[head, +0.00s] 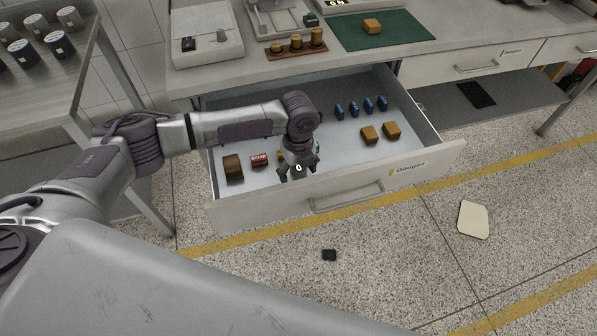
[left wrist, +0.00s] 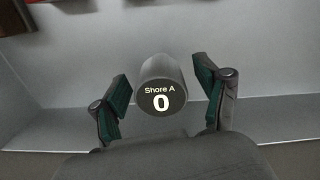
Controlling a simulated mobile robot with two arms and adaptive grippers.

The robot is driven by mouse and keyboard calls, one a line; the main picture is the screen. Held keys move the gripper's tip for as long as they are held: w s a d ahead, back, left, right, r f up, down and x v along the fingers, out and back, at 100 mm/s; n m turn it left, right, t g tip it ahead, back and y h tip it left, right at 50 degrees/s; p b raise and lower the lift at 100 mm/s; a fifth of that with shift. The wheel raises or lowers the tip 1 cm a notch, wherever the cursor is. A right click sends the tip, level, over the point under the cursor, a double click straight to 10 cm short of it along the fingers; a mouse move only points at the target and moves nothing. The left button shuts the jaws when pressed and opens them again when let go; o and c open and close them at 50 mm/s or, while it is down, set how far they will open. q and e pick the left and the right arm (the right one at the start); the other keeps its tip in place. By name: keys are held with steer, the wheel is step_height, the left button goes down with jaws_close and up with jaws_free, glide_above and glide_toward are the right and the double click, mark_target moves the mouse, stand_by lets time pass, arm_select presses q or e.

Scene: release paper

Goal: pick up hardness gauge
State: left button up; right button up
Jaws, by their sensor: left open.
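The hardness gauge (left wrist: 161,86) is a dark round-headed device whose face reads "Shore A 0". In the left wrist view it stands between the two green-padded fingers of my left gripper (left wrist: 163,98), with a visible gap on each side. In the head view its "0" face (head: 298,168) shows at my left gripper (head: 298,174), inside the open drawer (head: 340,150) near its front wall. The gauge's lower body is hidden by its head and my gripper. My left gripper is open. My right gripper is in neither view.
The drawer also holds a brown block (head: 233,167), a red block (head: 259,160), several blue pieces (head: 354,108) and two orange-brown blocks (head: 391,130). The bench (head: 215,75) is above it. A black piece (head: 329,255) and a cream sheet (head: 473,220) lie on the floor.

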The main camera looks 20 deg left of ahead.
mark_target(298, 166)
arm_select(q)
steer(key=c, duration=1.4)
jaws_close()
steer(key=shift+r, duration=0.15)
step_height(298, 166, up, 10)
steer(key=shift+f, duration=0.1)
